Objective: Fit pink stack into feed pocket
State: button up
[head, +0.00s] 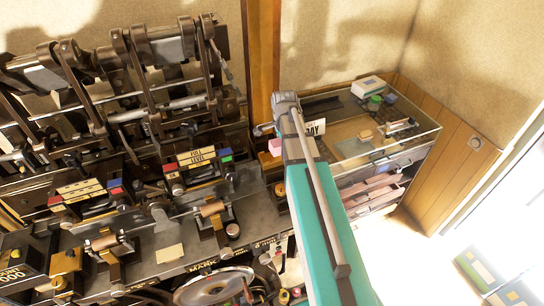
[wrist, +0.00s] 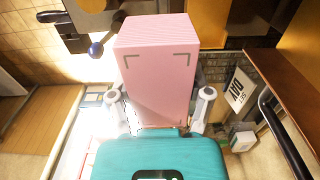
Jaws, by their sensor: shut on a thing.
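The pink stack (wrist: 158,75) is a tall block with dark corner marks on its face. In the wrist view it stands between the two fingers of my gripper (wrist: 160,97), which is shut on it. In the head view a small pink part of it (head: 275,146) shows just left of my arm, near the right end of the press; my arm hides most of the gripper there. I cannot make out the feed pocket for certain in either view.
The dark press (head: 110,110) with its levers and rollers fills the left. A glass-topped cabinet (head: 345,150) stands behind my arm on the right, with pink bundles (head: 380,186) on its shelves. A blue-knobbed lever (wrist: 96,49) and a white sign (wrist: 238,90) flank the stack.

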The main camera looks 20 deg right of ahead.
jog(key=b, duration=0.5)
send_over(272, 157)
jog(key=f, duration=0.6)
jog(key=shift+s+d, duration=0.1)
jog(key=shift+s, duration=0.3)
jog(key=shift+w+f+b, duration=0.35)
jog(key=shift+f+b, duration=0.2)
jog(key=shift+b, duration=0.2)
jog(key=shift+f+b, duration=1.4)
jog(key=shift+f, duration=0.05)
jog(key=shift+f, duration=0.15)
jog(key=o, duration=1.3)
jog(key=shift+c, duration=0.2)
